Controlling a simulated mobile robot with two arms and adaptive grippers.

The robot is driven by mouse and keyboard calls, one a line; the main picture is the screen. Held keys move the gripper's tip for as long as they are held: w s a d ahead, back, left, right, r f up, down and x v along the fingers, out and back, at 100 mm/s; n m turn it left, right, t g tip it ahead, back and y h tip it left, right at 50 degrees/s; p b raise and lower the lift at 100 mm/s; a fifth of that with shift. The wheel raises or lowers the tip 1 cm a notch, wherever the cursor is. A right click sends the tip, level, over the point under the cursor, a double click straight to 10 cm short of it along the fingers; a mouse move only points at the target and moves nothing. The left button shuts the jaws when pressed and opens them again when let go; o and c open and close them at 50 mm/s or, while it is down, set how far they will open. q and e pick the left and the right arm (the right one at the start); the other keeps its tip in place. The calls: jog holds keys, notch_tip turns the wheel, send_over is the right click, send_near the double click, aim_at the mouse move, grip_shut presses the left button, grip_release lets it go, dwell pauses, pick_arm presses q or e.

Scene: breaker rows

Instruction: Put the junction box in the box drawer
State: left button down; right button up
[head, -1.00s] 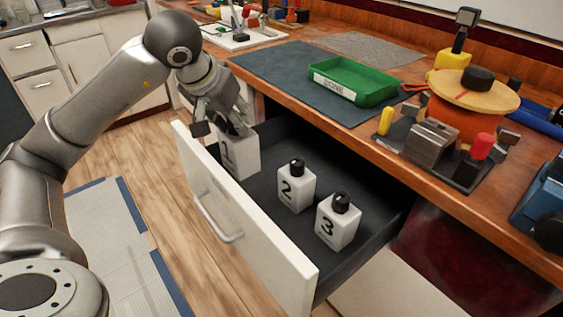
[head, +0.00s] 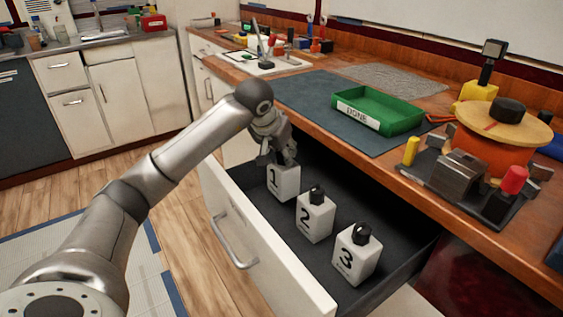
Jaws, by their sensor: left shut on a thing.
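The open drawer (head: 262,262) under the bench has a white front with a bar handle and a dark inside. A white box marked 1 (head: 284,185) is at the drawer's far left, in line with white boxes marked 2 (head: 315,219) and 3 (head: 356,258), which stand upright with black knobs. My left gripper (head: 278,160) is shut on the top of box 1, hiding its knob. Box 1 is upright and low inside the drawer; I cannot tell whether it touches the floor. No label tells which thing is the junction box. My right gripper is out of view.
A green tray labelled DONE (head: 378,108) sits on a dark mat (head: 300,98) on the bench. An orange spool (head: 492,132) and a dark rack with a grey metal block (head: 457,173) stand at the right. The drawer floor right of the boxes is clear.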

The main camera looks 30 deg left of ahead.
pick_arm(q)
jog(key=shift+f, duration=1.15)
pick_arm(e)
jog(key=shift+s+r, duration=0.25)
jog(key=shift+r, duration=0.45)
pick_arm(q)
jog(key=shift+f+b, duration=0.1)
jog(key=shift+b, duration=0.2)
jog(key=c, duration=1.1)
grip_release()
jog(key=shift+s+f, duration=0.1)
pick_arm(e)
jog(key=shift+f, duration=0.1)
pick_arm(q)
jog(key=shift+s+r, duration=0.1)
jog(key=shift+r, duration=0.35)
jog(key=v, duration=0.3)
jog(key=shift+p, duration=0.4)
jog(key=p+v, duration=0.1)
jog(key=v, duration=0.7)
jog(key=shift+s+r, duration=0.15)
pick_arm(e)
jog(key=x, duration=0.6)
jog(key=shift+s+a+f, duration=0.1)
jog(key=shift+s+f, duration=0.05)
